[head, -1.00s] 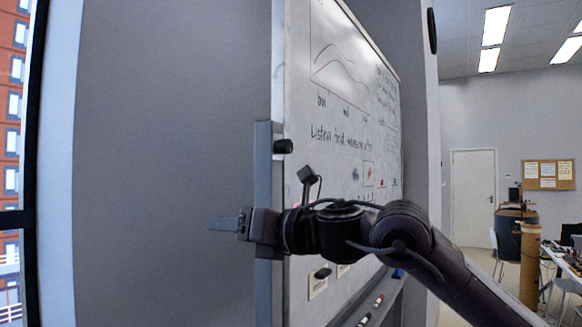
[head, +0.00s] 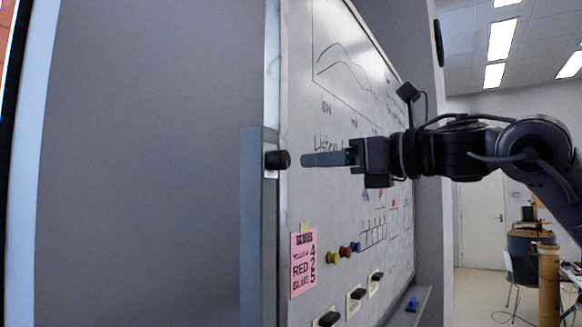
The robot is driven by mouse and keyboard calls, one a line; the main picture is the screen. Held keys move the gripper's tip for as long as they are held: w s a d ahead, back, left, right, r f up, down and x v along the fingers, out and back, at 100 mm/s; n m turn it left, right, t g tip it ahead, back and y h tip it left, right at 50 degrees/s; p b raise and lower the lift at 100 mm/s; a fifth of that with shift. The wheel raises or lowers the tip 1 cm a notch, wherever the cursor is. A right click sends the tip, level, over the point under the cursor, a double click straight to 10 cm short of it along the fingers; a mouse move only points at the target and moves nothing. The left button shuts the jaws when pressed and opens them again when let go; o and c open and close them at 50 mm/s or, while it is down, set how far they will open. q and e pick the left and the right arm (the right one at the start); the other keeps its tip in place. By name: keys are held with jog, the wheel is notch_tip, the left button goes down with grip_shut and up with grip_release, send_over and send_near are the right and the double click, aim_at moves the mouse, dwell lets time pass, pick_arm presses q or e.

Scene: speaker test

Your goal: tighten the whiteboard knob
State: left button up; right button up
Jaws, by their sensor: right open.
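The whiteboard knob (head: 277,160) is a small black cylinder on the left edge frame of the whiteboard (head: 340,120). My right gripper (head: 304,160) comes in from the right, level with the knob. Its grey fingers point left and end just right of the knob in the picture. The gripper is open; its fingers overlap in this side view, and nothing shows between them. I cannot tell the exact depth gap to the knob. My left gripper is not in view.
A pink note (head: 303,264) and several coloured magnets (head: 345,251) are on the board below my right gripper. Black-handled items (head: 357,293) sit along its lower part, with a tray (head: 408,305) beyond. A plain grey wall (head: 150,160) lies left of the board.

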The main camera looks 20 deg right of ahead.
aim_at(286, 158)
jog(key=w+a, duration=0.1)
jog(key=a+r+p, duration=0.1)
jog(key=w+a+p, duration=0.1)
jog(key=shift+w+a+r, duration=0.15)
jog(key=shift+w+a, duration=0.15)
jog(key=shift+a, duration=0.05)
jog(key=shift+p+x, duration=0.35)
jog(key=shift+x, duration=0.85)
jog(key=shift+w+d+f, duration=0.15)
jog(key=shift+w+f, duration=0.1)
jog(key=shift+w, duration=0.15)
jog(key=c, duration=1)
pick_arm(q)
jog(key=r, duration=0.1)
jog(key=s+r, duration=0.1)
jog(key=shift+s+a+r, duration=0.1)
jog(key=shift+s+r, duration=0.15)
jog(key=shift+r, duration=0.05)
